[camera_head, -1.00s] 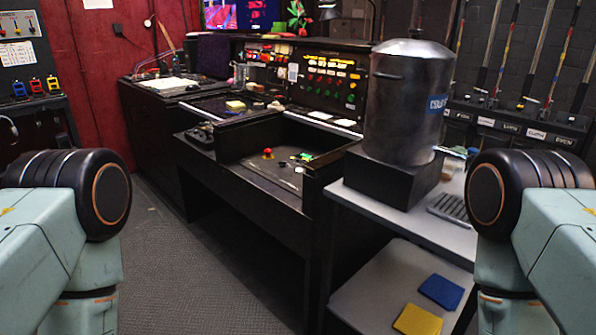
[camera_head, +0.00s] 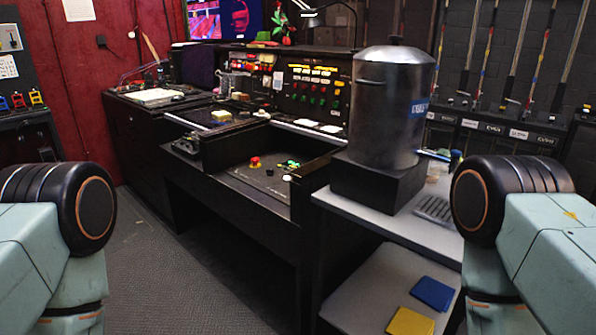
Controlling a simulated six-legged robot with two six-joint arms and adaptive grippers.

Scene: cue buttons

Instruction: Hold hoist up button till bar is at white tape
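A black control desk (camera_head: 225,212) stands ahead of me. Its recessed panel holds a red button (camera_head: 255,162), a white button (camera_head: 287,178) and small green buttons (camera_head: 290,163). An upright panel (camera_head: 312,90) behind has rows of lit yellow, red and green buttons. I cannot tell which button is the hoist up button. The bar and the white tape cannot be made out for certain. Only my arm links show at the left and right edges; neither gripper is in view.
A metal urn (camera_head: 392,105) stands on a black block on a grey side table (camera_head: 395,232) at the right. Blue (camera_head: 432,293) and yellow (camera_head: 410,322) cloths lie on its lower shelf. Several poles stand along the back right wall. The carpet (camera_head: 190,280) before the desk is clear.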

